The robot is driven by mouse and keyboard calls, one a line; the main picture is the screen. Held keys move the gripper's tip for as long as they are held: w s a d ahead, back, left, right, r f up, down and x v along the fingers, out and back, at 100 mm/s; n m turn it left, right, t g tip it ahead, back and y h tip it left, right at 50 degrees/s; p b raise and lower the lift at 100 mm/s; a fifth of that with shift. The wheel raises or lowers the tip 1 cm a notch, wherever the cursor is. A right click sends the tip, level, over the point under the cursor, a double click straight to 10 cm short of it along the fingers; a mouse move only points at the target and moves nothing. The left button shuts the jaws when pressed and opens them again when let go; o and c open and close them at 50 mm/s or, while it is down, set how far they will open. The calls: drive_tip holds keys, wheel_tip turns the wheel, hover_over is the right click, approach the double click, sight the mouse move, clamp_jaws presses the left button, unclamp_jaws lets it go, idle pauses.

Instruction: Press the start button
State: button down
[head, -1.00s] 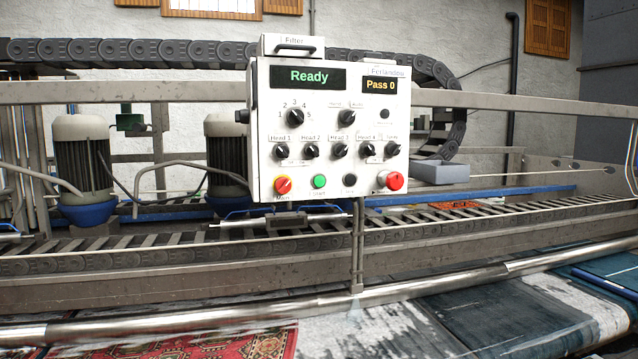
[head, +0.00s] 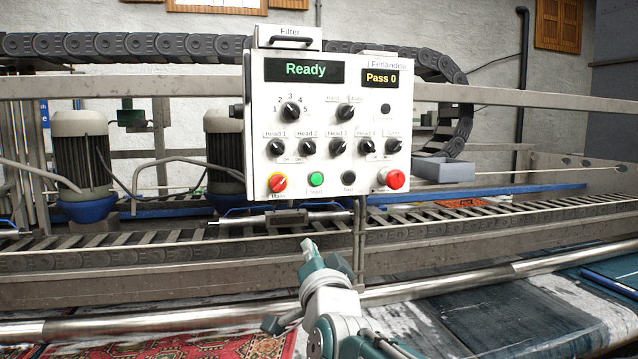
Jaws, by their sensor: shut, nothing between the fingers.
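The white control panel (head: 262,150) stands on a post in the middle of the head view. Its displays read "Ready" and "Pass 0". The green start button (head: 316,179) is in the bottom row, between the red and yellow main switch (head: 277,183) and a black button (head: 348,178). A red stop button (head: 395,179) is at the right end. My gripper (head: 308,244) is below the panel in the picture, under the green button and apart from it. Its fingers are shut and empty, pointing up toward the panel.
Behind the panel run a metal rail (head: 520,103) and a black cable chain (head: 150,45). Two motors (head: 80,160) stand at the left. A steel roller (head: 170,321) crosses the front, with a red rug (head: 200,348) and a blue-grey rug (head: 500,310) near it.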

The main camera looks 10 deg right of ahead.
sight(316, 179)
drive_tip(key=w+d+r+m+t+h, duration=0.2)
drive_tip(key=d+r+m+t+h, duration=0.2)
drive_tip(key=r+m+h, duration=0.4)
drive_tip(key=shift+w+m+h, duration=0.3)
drive_tip(key=shift+m+h, duration=0.4)
drive_tip(key=shift+m, duration=0.6)
drive_tip(key=shift+r, duration=0.1)
drive_tip(key=shift+w+d, duration=0.1)
drive_tip(key=shift+w, duration=4.3)
drive_tip(key=shift+w, duration=0.1)
drive_tip(key=shift+w, duration=0.25)
